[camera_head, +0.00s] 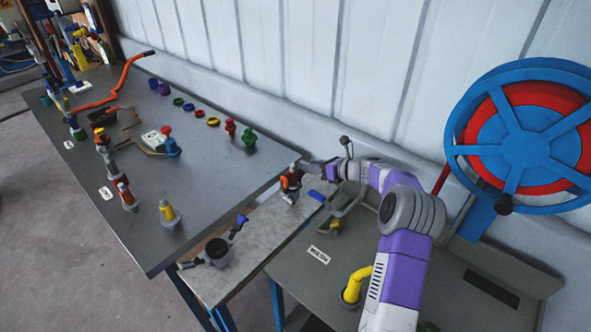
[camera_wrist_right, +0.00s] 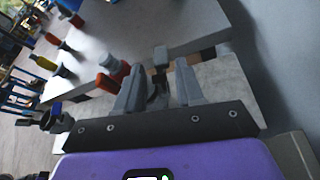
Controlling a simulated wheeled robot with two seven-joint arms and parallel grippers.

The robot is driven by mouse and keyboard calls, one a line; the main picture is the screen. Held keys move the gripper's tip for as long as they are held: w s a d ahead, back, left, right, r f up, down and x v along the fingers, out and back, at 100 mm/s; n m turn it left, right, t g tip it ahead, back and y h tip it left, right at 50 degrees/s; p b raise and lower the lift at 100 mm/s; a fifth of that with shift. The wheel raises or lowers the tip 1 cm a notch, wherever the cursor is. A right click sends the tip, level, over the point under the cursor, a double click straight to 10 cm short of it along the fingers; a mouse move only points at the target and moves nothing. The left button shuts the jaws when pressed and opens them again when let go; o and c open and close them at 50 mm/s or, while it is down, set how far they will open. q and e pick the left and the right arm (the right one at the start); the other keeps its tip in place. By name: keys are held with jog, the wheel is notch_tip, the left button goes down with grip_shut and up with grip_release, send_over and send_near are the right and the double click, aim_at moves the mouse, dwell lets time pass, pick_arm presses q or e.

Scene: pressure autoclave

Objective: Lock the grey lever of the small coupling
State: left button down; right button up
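The small coupling (camera_head: 290,184), dark with orange-red parts, stands on the narrow light grey bench between the two dark tables. My right gripper (camera_head: 306,168) is at its upper right, close to it; the head view does not show whether they touch. In the right wrist view my right gripper (camera_wrist_right: 159,66) has its two grey fingers apart. A small dark grey piece (camera_wrist_right: 157,91) shows in the gap between them; I cannot tell whether it is the grey lever. Red and grey cylindrical parts (camera_wrist_right: 108,82) lie just left of the fingers. My left gripper is not in view.
A blue-tipped piece (camera_head: 317,196) lies right of the small coupling. A yellow bent pipe (camera_head: 355,284) and blue-red reel (camera_head: 525,143) are at right. The left table (camera_head: 215,165) holds several fittings.

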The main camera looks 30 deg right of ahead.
aim_at(300, 166)
jog(key=b+x, duration=0.1)
jog(key=x, duration=0.5)
jog(key=shift+w+a+f, duration=0.15)
jog(key=shift+w, duration=0.05)
grip_shut()
